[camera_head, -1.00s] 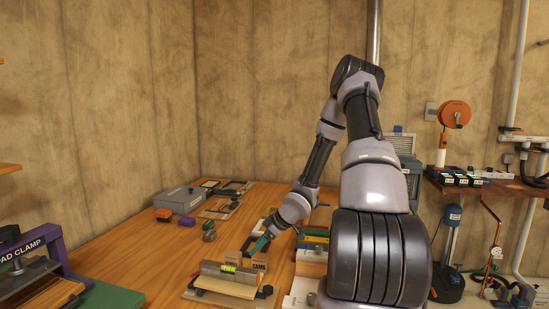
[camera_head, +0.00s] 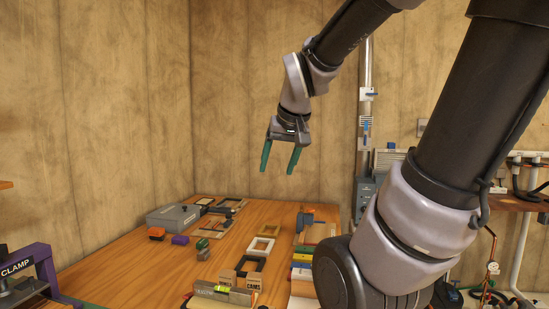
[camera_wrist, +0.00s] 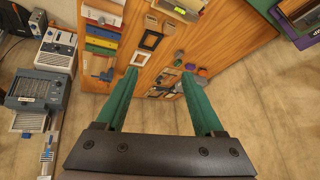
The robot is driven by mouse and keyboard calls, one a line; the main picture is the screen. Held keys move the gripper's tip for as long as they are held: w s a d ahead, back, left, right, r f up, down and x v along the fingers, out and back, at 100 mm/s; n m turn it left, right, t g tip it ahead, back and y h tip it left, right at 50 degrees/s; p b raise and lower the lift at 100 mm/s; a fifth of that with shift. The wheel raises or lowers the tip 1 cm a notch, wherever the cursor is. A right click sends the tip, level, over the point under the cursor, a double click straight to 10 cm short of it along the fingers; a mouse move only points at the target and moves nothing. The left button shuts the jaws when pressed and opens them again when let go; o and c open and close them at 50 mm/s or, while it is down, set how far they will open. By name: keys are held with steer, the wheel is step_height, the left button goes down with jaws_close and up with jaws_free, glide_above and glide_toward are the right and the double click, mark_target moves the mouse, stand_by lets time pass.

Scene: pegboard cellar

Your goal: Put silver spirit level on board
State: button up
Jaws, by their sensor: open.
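The silver spirit level (camera_head: 208,292), with a bright yellow-green vial, sits at the front of the wooden bench, low in the head view. It also shows at the top of the wrist view (camera_wrist: 190,8). The lower picture edge cuts off most of what lies under and before it, so I cannot tell here how it rests on the board. My gripper (camera_head: 278,172) is raised high above the bench, behind and well clear of the level. Its two green fingers point down, apart, with nothing between them; they also show in the wrist view (camera_wrist: 160,73).
Behind the level stand small boxes marked CAMS (camera_head: 253,283) and dark and pale frames (camera_head: 262,246). A grey case (camera_head: 172,217) lies at the back left, and a purple clamp (camera_head: 35,268) stands at the front left. The bench's left middle is clear.

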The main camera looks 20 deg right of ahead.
steer(key=s+a+r+m+y, duration=0.1)
steer(key=s+a+r+y, duration=0.1)
steer(key=s, duration=0.3)
steer(key=shift+s+a+r, duration=0.3)
steer(key=shift+s+a, duration=0.1)
steer(key=shift+a, duration=0.35)
steer(key=shift+t, duration=0.3)
stand_by(1.2)
